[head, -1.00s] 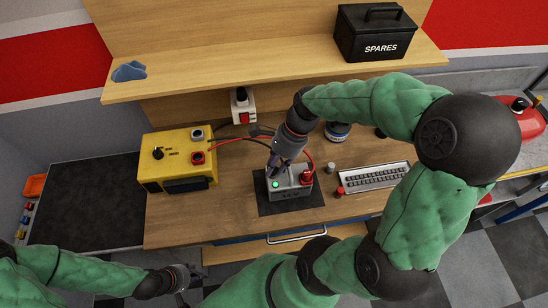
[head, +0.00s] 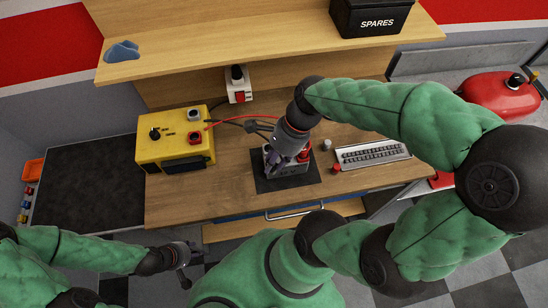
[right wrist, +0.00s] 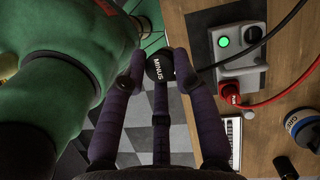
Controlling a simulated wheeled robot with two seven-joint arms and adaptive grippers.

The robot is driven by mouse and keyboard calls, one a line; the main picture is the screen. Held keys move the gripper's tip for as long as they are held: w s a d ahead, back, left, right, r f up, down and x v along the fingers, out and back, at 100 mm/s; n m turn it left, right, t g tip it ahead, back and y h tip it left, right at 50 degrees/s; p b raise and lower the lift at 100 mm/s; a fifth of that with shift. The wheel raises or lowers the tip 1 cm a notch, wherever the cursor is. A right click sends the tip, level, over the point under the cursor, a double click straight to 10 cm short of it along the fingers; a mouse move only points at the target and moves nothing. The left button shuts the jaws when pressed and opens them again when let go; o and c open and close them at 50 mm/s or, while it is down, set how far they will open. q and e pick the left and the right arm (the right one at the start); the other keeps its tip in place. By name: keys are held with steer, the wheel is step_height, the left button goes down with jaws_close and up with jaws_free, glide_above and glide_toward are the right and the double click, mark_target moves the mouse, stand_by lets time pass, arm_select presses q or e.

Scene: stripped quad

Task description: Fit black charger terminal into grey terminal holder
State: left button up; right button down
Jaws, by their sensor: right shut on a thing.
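The black charger terminal (right wrist: 159,68), marked MINUS, is between the purple fingers of my right gripper (right wrist: 155,65), which is shut on it. The grey terminal holder (right wrist: 238,75) with a lit green lamp is apart from it, to its right in the right wrist view. A red terminal (right wrist: 230,93) sits at the holder's lower end. In the head view my right gripper (head: 278,162) covers much of the holder (head: 294,169), hiding the lamp and the black terminal. My left gripper (head: 190,262) is empty, fingers spread, low in front of the bench.
The holder stands on a dark mat (head: 270,184) on the wooden bench (head: 200,205). A yellow charger (head: 175,140) with cables is to the left, a keyboard-like tray (head: 372,153) to the right. A shelf (head: 250,48) overhangs the back. A red cable (right wrist: 290,85) runs beside the holder.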

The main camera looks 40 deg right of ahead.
steer(key=shift+w+a, duration=0.1)
steer(key=shift+w, duration=0.45)
steer(key=w+a+p, duration=0.1)
steer(key=w+p, duration=0.2)
steer(key=w, duration=1)
steer(key=shift+a+p, duration=0.3)
steer(key=shift+p, duration=0.1)
steer(key=w+a+p, duration=0.1)
steer(key=w+p, duration=0.3)
steer(key=w, duration=0.9)
steer(key=shift+w+a, duration=0.4)
